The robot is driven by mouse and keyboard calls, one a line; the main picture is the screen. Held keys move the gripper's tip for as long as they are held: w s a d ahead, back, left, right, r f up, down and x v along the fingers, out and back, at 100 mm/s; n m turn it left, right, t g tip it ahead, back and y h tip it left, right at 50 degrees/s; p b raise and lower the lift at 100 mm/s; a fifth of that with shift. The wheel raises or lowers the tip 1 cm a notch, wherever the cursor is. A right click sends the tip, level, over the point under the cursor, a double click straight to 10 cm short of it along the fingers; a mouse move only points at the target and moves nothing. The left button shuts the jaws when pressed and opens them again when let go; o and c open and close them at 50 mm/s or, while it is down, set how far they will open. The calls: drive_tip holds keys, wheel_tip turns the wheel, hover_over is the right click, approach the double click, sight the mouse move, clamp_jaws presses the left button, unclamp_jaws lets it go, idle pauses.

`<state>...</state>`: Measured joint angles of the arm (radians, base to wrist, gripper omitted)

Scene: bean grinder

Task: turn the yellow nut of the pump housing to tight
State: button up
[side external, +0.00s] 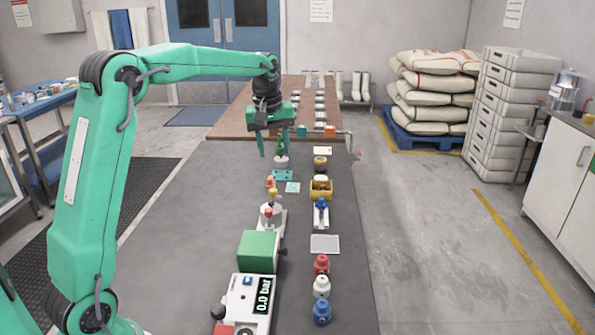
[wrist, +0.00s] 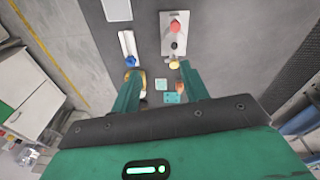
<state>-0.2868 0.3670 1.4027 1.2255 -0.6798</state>
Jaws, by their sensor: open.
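A small yellow nut (side external: 273,193) shows at the far end of a pale unit with a red knob (side external: 267,211) in the side view; this unit looks like the pump housing. In the wrist view the yellow nut (wrist: 174,64) lies between the finger lines, nearer the right finger, at the end of the white plate (wrist: 165,45). My gripper (side external: 272,153) is open and empty, pointing down above the table, beyond the nut from the side camera. Its two green fingers (wrist: 161,72) stand wide apart in the wrist view. Whether the nut is tight cannot be told.
A yellow box (side external: 320,195) and a blue-topped part (side external: 321,212) stand right of the nut. Teal plates (side external: 282,175) lie beyond it. A green block (side external: 257,251) and red, white and blue knobs (side external: 321,287) stand nearer. The table's left part is clear.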

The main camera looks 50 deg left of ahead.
sight(273, 189)
drive_tip(key=w+a+f+n, duration=0.1)
drive_tip(key=w+a+f, duration=0.1)
drive_tip(key=a+f, duration=0.1)
drive_tip(key=w+a+f+n+g, duration=0.1)
drive_tip(key=w+a+f+n, duration=0.1)
drive_tip(key=a+f, duration=0.1)
drive_tip(key=w+a+f+n, duration=0.1)
drive_tip(key=w+a+f, duration=0.1)
drive_tip(key=a+f, duration=0.1)
drive_tip(key=shift+w+a+f+n+g, duration=0.15)
drive_tip(key=shift+a+f+n, duration=0.05)
drive_tip(key=shift+f, duration=0.2)
drive_tip(key=shift+w+a+f+n+g, duration=0.1)
drive_tip(key=shift+a+f+n+g, duration=0.1)
drive_tip(key=shift+f, duration=0.2)
drive_tip(key=shift+f, duration=0.15)
drive_tip(key=shift+d+f, duration=0.1)
drive_tip(key=shift+f, duration=3.65)
clamp_jaws()
